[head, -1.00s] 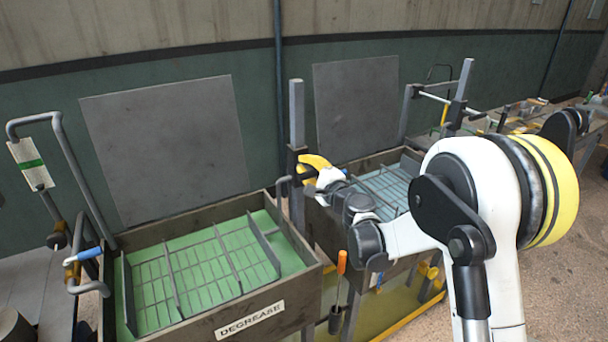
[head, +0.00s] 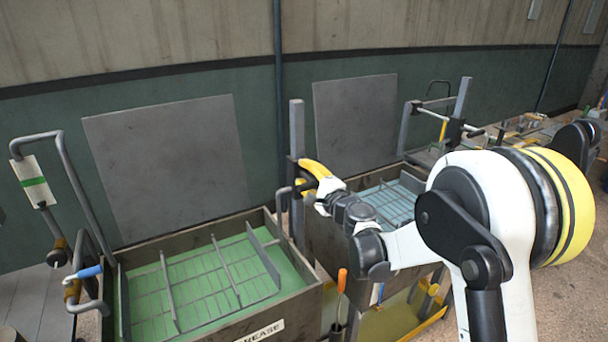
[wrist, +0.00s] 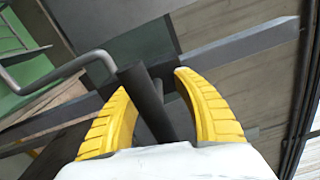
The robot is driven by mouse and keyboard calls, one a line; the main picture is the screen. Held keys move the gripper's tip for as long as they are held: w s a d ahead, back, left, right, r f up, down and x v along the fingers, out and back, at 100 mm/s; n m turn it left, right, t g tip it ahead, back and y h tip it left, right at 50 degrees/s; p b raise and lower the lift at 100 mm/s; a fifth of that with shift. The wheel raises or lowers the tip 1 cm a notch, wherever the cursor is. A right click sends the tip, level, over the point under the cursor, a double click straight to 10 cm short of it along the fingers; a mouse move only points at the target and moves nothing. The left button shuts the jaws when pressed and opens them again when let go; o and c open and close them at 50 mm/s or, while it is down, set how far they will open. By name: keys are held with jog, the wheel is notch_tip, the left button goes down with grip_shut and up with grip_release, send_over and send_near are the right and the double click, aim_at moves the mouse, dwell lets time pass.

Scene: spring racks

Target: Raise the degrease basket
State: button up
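The degrease basket (head: 222,268) is a grey wire rack with upright dividers. It sits low in a grey tank (head: 305,295) of green liquid at the lower left of the head view. A grey bent rod (head: 284,192) rises at the basket's right end beside an upright post (head: 297,130). My gripper (head: 303,170) is at this post. In the wrist view its yellow fingers (wrist: 155,85) stand on both sides of a dark cylindrical grip (wrist: 143,92) joined to a bent grey rod (wrist: 65,68). A gap shows beside the right finger, so the gripper looks open around the grip.
A second tank with a pale blue rack (head: 390,200) stands to the right, partly behind my arm. A bent grey pipe (head: 72,175) with a blue-handled valve (head: 85,272) is at the left. An orange-handled tool (head: 342,281) hangs between the tanks. A grey panel (head: 165,165) stands behind the degrease tank.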

jog(key=v, duration=1.2)
jog(key=shift+r, duration=0.1)
jog(key=s+d+r+n+g+h+b, duration=0.1)
jog(key=s+d+n+g+h, duration=0.2)
jog(key=s+n, duration=0.65)
jog(key=s+d+f+n+g+h, duration=0.2)
jog(key=s+d+f+h, duration=0.1)
jog(key=s+d, duration=0.5)
jog(key=s+d+f+n+g+h+b, duration=0.1)
jog(key=s+d, duration=0.6)
jog(key=s, duration=0.7)
notch_tip(320, 180, down, 3)
jog(key=n+g+h, duration=0.1)
jog(key=g+h, duration=0.1)
jog(key=h, duration=0.1)
jog(key=shift+s+d+b, duration=0.3)
jog(key=shift+s+d, duration=0.05)
